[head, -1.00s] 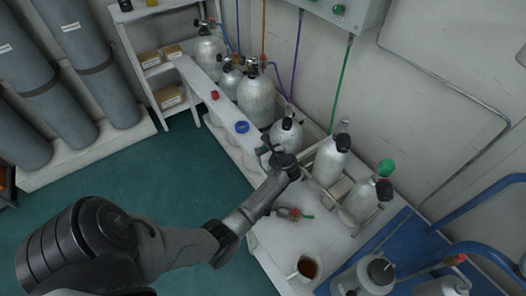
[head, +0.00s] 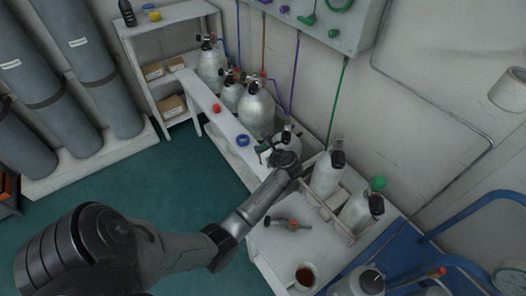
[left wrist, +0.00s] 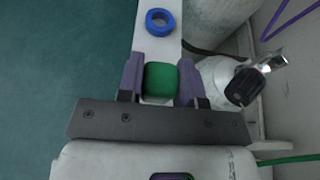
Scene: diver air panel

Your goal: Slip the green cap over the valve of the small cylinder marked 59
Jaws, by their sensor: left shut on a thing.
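My left gripper (head: 266,154) is shut on a green cap (left wrist: 161,80), clear between the purple fingers in the left wrist view. The gripper hangs over the white shelf edge. Just right of it, in the left wrist view, stands a white cylinder (left wrist: 217,88) with a black-knobbed valve (left wrist: 247,86); the cap is apart from this valve. In the head view my wrist partly hides that cylinder (head: 294,139). Two small white cylinders (head: 326,175) (head: 357,211) stand in a rack to the right. No number 59 is readable. My right gripper is not in view.
A blue ring (head: 243,141) and a red cap (head: 217,107) lie on the narrow white ledge. Several cylinders (head: 256,112) stand behind it. Another green cap (head: 378,183) is at the rack's right cylinder. A mug (head: 304,276) and a tool (head: 289,224) are on the bench.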

